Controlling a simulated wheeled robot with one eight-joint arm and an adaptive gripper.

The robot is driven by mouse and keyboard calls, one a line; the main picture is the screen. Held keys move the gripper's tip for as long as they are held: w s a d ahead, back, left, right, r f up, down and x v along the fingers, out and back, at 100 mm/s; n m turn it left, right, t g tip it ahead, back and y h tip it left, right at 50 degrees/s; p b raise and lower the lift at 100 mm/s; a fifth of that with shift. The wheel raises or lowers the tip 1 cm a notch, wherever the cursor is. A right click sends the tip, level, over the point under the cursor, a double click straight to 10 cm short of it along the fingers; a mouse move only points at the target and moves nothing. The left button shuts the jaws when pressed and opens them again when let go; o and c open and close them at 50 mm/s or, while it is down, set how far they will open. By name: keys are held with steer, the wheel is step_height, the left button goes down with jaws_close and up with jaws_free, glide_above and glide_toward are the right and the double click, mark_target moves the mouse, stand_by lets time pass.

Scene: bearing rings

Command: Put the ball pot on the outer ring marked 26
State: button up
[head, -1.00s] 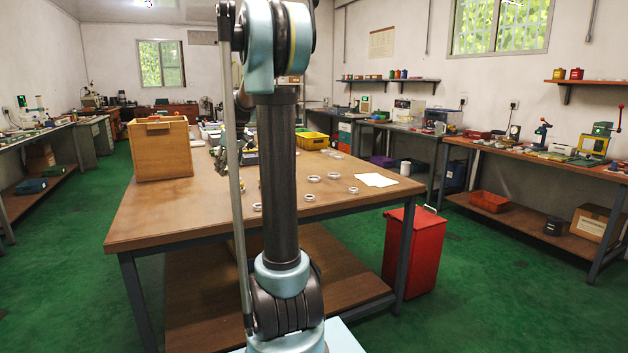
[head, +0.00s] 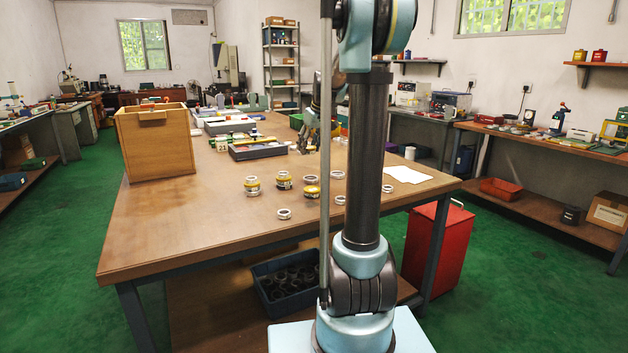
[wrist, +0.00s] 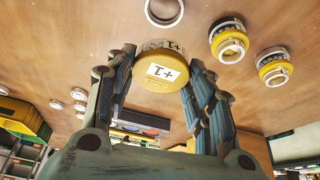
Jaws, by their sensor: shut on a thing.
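My gripper (wrist: 155,75) is shut on a yellow ball pot (wrist: 160,78) in the wrist view, which looks upside down. White labels, apparently reading +1, show on its top and side. A bare pale ring (wrist: 151,18) lies near it at the picture's top edge. Two other yellow pots (wrist: 217,44) (wrist: 264,72) sit on rings with smaller rings on top; they stand on the table in the head view (head: 252,187) (head: 284,181). Another yellow pot (head: 312,192) shows beside my column; I cannot tell if it is the held one. No mark 26 is readable.
Several loose rings lie on the wooden table (head: 190,215), including one near the front (head: 284,214) and one at right (head: 388,188). A wooden box (head: 155,145) stands at left, a dark tray (head: 258,152) behind. White paper (head: 408,174) lies at right.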

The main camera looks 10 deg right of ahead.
mark_target(309, 177)
steer(key=shift+d, duration=0.35)
steer(key=shift+f, duration=0.2)
step_height(309, 177, down, 10)
steer(key=shift+r, duration=0.15)
stand_by(0.4)
steer(key=o, duration=1.2)
steer(key=shift+c, duration=0.2)
